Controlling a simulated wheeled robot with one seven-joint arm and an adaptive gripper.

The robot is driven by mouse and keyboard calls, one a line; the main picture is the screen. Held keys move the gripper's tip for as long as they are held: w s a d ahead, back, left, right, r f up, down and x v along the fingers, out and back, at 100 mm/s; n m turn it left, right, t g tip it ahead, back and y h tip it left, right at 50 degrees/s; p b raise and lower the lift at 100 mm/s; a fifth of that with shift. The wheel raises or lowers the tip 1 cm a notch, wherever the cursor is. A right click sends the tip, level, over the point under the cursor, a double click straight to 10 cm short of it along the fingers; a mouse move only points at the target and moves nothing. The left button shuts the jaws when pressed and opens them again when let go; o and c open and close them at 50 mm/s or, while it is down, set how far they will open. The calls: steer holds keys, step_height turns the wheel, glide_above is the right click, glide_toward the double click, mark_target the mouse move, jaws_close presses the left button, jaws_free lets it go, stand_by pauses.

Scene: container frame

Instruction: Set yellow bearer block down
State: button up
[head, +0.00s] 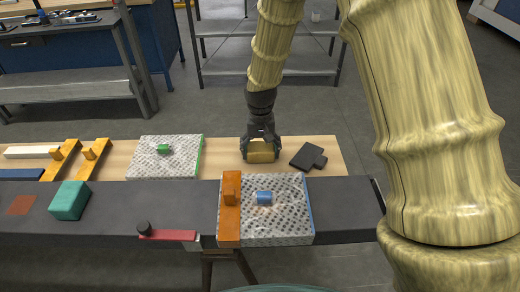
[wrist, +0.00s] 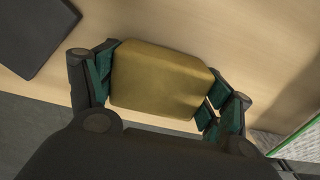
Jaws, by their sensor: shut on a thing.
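The yellow bearer block (head: 261,151) is a dull yellow block with bevelled corners, near the back of the light wooden tabletop. My gripper (head: 261,143) points down over it from behind and is shut on it. In the wrist view the block (wrist: 165,80) sits between the two fingers of my gripper (wrist: 165,90), with wood behind it. I cannot tell whether its underside touches the wood or hangs just above it.
A black notched piece (head: 308,157) lies just right of the block. A textured plate with green edge (head: 175,170) lies to the left. In front is another textured plate (head: 285,225) with an orange bar (head: 230,205) and blue cylinder (head: 264,198). A teal block (head: 70,200) stands further left.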

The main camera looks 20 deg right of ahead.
mark_target(260, 147)
steer(key=o, duration=0.8)
step_height(260, 147, up, 12)
steer(key=shift+r+b, duration=0.1)
steer(key=shift+b, duration=0.4)
stand_by(0.4)
